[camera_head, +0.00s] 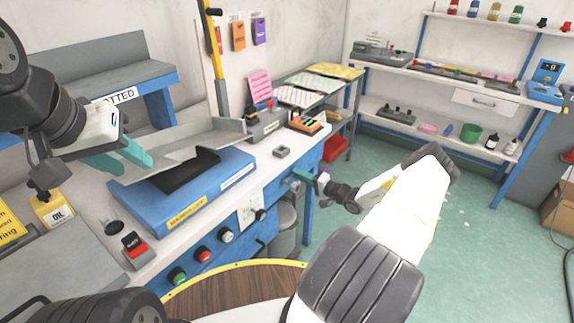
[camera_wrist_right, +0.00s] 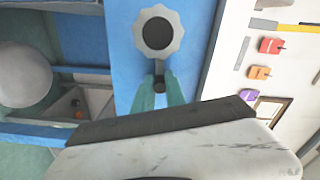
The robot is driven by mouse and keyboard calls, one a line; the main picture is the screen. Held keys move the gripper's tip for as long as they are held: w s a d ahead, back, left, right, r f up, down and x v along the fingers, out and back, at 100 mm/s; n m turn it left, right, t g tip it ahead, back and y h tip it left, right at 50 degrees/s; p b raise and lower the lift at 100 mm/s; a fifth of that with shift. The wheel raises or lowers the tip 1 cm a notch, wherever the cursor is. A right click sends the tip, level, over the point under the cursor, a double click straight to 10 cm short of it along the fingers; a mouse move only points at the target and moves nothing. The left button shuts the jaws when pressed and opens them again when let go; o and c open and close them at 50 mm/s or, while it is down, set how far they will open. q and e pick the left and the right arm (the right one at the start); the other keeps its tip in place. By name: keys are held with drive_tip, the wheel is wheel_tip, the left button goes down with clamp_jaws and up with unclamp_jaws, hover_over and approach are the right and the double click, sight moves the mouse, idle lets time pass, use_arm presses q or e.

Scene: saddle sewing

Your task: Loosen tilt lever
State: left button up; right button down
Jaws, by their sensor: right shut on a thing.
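The tilt lever (camera_wrist_right: 158,62) shows in the right wrist view as a short grey arm below a scalloped grey hub with a dark round centre, on a blue panel. The teal fingers of my right gripper (camera_wrist_right: 159,92) are shut on the dark lower end of the arm. In the head view my right gripper (camera_head: 302,175) reaches the blue right side of the workbench, and the lever is too small or hidden to make out there. My left gripper (camera_head: 122,158) is open and empty beside the tilted grey tray, above the bench.
A blue machine base (camera_head: 190,192) with a grey tray (camera_head: 190,145) stands on the workbench. Red and green buttons (camera_head: 204,255) line the bench front. A grey bin (camera_head: 285,228) stands below my right gripper. Green floor (camera_head: 480,225) is open to the right.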

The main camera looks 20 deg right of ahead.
drive_tip(key=shift+s+r+n, duration=0.1)
drive_tip(key=shift+r+n, duration=0.3)
drive_tip(key=shift+n, duration=0.5)
drive_tip(key=c, duration=1.4)
unclamp_jaws()
drive_tip(key=shift+o, duration=0.2)
drive_tip(key=shift+a, duration=0.1)
drive_tip(key=v, duration=0.7)
drive_tip(key=shift+s+d, duration=0.25)
drive_tip(key=shift+s, duration=0.1)
